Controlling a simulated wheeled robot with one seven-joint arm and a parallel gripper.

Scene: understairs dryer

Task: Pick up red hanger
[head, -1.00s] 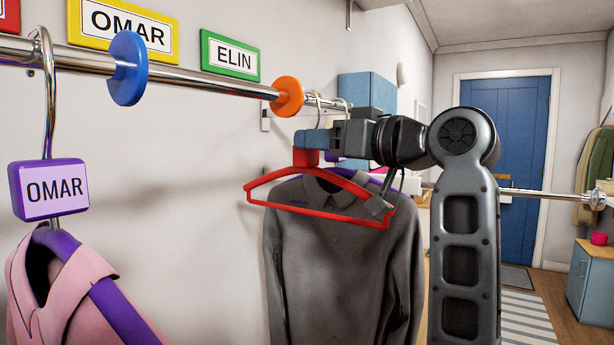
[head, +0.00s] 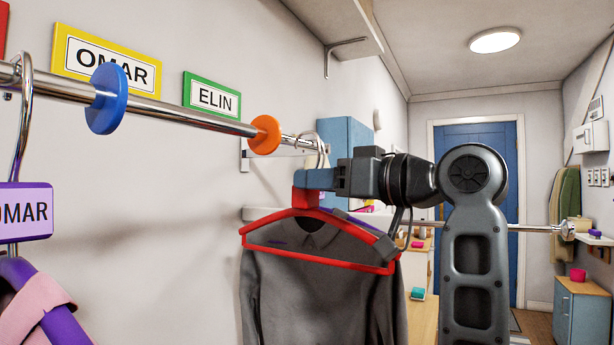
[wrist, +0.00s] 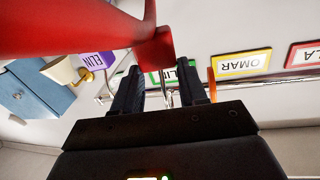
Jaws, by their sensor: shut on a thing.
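The red hanger (head: 320,257) is in my gripper (head: 318,180), which is shut on it near its red block (head: 305,197). In the head view it hangs below the gripper, in front of a dark grey shirt (head: 312,300), and carries no garment that I can see. In the wrist view, the red hanger (wrist: 70,32) fills the upper left and its red block (wrist: 155,52) is at the fingertips (wrist: 160,78). A metal hook shows between the fingers there. Whether that hook touches the rail (head: 190,117) is unclear.
The rail carries a blue disc (head: 107,98) and an orange disc (head: 265,134). OMAR (head: 120,68) and ELIN (head: 212,95) signs are on the wall. A purple OMAR tag (head: 22,212) hangs at left above a pink garment (head: 40,300). A blue cabinet (head: 345,140) stands behind.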

